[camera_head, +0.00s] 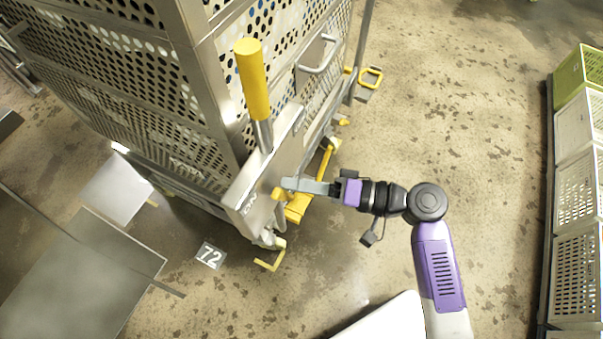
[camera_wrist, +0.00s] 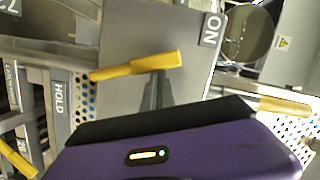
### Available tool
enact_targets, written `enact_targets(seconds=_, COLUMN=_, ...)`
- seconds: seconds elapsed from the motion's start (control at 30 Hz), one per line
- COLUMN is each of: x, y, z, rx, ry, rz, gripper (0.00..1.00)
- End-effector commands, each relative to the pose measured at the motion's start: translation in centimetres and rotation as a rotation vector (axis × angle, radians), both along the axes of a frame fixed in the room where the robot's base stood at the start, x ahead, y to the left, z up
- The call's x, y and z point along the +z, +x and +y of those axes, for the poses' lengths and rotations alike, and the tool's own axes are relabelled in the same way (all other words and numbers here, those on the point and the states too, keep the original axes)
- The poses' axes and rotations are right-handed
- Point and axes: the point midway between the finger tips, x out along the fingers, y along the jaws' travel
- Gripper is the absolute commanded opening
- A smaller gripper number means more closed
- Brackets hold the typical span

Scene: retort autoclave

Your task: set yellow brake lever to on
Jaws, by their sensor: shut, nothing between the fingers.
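In the wrist view the yellow brake lever (camera_wrist: 137,66) lies across a grey metal plate, between an ON label (camera_wrist: 211,28) at upper right and a HOLD label (camera_wrist: 60,95) at left. My gripper (camera_wrist: 158,78) is shut and empty, its dark fingertips right at the lever's lower edge; I cannot tell whether they touch. In the head view my gripper (camera_head: 286,184) reaches left to the plate's side, and only a small yellow part of the lever (camera_head: 278,194) shows beside the tips. The plate (camera_head: 245,193) is fixed to the cart.
A perforated metal cart (camera_head: 110,95) with a tall yellow-gripped handle (camera_head: 252,80) stands left of my arm. Yellow pedal parts (camera_head: 298,206) sit low beside the gripper. Crates (camera_head: 578,175) line the right edge. The floor between is clear, with a 72 marker (camera_head: 209,256) at lower left.

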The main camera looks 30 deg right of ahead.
Motion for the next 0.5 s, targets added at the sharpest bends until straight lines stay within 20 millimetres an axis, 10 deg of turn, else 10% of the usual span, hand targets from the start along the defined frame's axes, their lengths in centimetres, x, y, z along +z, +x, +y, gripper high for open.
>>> enact_targets(seconds=0.5, x=-0.7, y=-1.6, z=2.2, rx=0.001, ry=-0.230, rz=-0.166, gripper=0.00)
